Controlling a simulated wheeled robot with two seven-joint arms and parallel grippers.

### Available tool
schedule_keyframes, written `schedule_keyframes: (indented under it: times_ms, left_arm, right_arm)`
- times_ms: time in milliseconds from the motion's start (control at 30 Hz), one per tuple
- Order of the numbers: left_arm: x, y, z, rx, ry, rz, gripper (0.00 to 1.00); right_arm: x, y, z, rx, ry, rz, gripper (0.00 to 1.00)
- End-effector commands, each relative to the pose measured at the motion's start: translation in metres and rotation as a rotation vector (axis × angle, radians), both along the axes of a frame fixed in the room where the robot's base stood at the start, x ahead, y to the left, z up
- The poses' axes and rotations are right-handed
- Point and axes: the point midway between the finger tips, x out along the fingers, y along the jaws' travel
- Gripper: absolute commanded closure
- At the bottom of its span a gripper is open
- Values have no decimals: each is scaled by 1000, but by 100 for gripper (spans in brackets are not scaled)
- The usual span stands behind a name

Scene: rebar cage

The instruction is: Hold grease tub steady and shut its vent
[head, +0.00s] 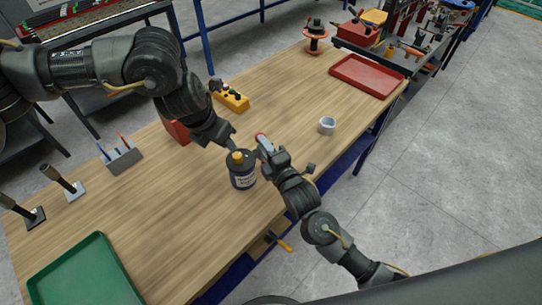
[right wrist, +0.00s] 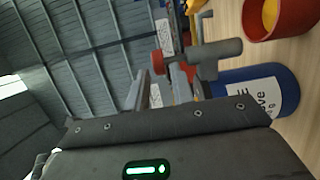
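The grease tub (head: 243,179) stands upright on the wooden table, dark blue with a white label and a yellow cap (head: 238,158). Its blue side and label also show in the right wrist view (right wrist: 262,92). My left gripper (head: 231,144) points down just behind the tub's top; its fingertips are small and I cannot tell if they touch it. My right gripper (head: 263,143) is beside the tub's upper right, close to it. A grey piece with a red end (right wrist: 205,60) shows at its fingers in the right wrist view; whether they grip it is unclear.
A green tray (head: 85,275) lies front left.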

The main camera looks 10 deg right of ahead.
Motion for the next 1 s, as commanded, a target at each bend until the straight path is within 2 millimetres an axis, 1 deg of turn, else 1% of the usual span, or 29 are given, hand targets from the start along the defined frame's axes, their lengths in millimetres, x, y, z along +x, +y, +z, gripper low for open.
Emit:
schedule_keyframes:
  times_ms: [33, 100, 300, 500, 733, 767, 900, 933, 1000]
  left_arm:
    - [0, 0, 0, 0, 0, 0, 64]
    - [0, 0, 0, 0, 0, 0, 64]
    - [0, 0, 0, 0, 0, -1, 64]
    - [0, 0, 0, 0, 0, -1, 64]
    - [0, 0, 0, 0, 0, 0, 64]
    - [0, 0, 0, 0, 0, 0, 64]
    - [0, 0, 0, 0, 0, 0, 64]
    - [0, 0, 0, 0, 0, 0, 64]
    - [0, 0, 0, 0, 0, 0, 64]
  right_arm:
    - [9, 3, 1, 0, -1, 0, 76]
    - [20, 7, 1, -2, -2, 0, 76]
    - [43, 14, 0, 0, 0, -1, 76]
    - [51, 17, 0, 1, 0, 0, 76]
    - [51, 18, 0, 0, 0, 0, 76]
    - [51, 18, 0, 0, 0, 0, 79]
    - [51, 18, 0, 0, 0, 0, 97]
    - [51, 18, 0, 0, 0, 1, 100]
    - [51, 18, 0, 0, 0, 0, 100]
